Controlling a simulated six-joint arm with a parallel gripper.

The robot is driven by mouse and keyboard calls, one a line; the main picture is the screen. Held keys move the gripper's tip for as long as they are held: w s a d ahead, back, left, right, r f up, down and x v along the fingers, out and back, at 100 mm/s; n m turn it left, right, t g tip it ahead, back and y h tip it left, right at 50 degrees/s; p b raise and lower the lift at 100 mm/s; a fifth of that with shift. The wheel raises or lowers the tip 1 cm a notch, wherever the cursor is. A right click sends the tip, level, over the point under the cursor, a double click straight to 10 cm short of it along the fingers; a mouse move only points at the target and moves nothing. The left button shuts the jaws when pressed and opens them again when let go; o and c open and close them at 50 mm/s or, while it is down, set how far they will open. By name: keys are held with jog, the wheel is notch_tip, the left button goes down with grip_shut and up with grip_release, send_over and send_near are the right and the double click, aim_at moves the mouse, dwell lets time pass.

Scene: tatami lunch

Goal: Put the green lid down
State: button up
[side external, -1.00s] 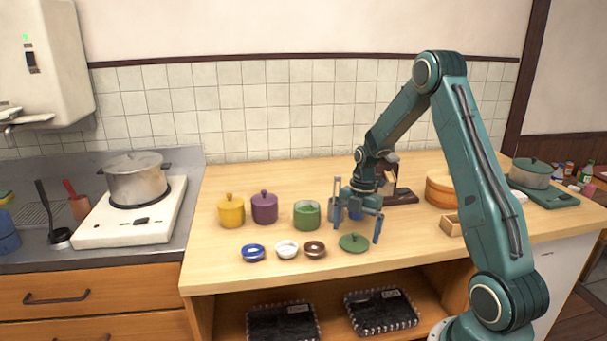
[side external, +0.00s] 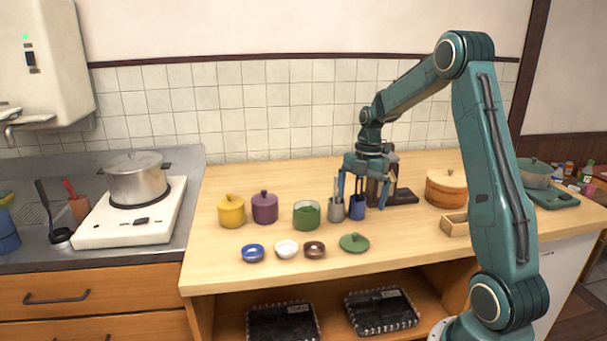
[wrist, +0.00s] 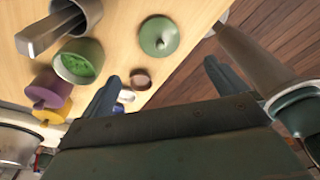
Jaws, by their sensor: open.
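The green lid (side external: 354,243) lies flat, knob up, on the wooden counter near its front edge. It also shows in the wrist view (wrist: 160,36), apart from my fingers. The green pot (side external: 307,214) stands uncovered behind and left of the lid, with green contents visible in the wrist view (wrist: 80,62). My gripper (side external: 363,195) is open and empty. It is above and behind the lid, around the area of the utensil cups, and touches neither lid nor pot.
A yellow pot (side external: 231,212) and a purple pot (side external: 265,209) stand left of the green pot. Blue (side external: 252,253), white (side external: 286,249) and brown (side external: 314,250) small dishes sit in front. A grey cup (side external: 336,210) and a blue cup (side external: 357,208) holding utensils stand close to my fingers.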

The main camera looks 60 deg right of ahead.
jog(key=shift+a, duration=0.1)
dwell(0.3)
jog(key=s+a+r+m+t+h, duration=0.1)
jog(key=s+a+r+m, duration=0.1)
jog(key=a+r+m, duration=0.35)
jog(key=s+a+r+m+t+h, duration=0.1)
jog(key=s+a+r+m, duration=0.2)
jog(key=a+r, duration=0.5)
jog(key=s+a+m+t, duration=0.3)
jog(key=s+a+m, duration=0.6)
jog(key=s+a, duration=0.3)
jog(key=shift+s+t, duration=0.25)
jog(key=shift+t, duration=0.05)
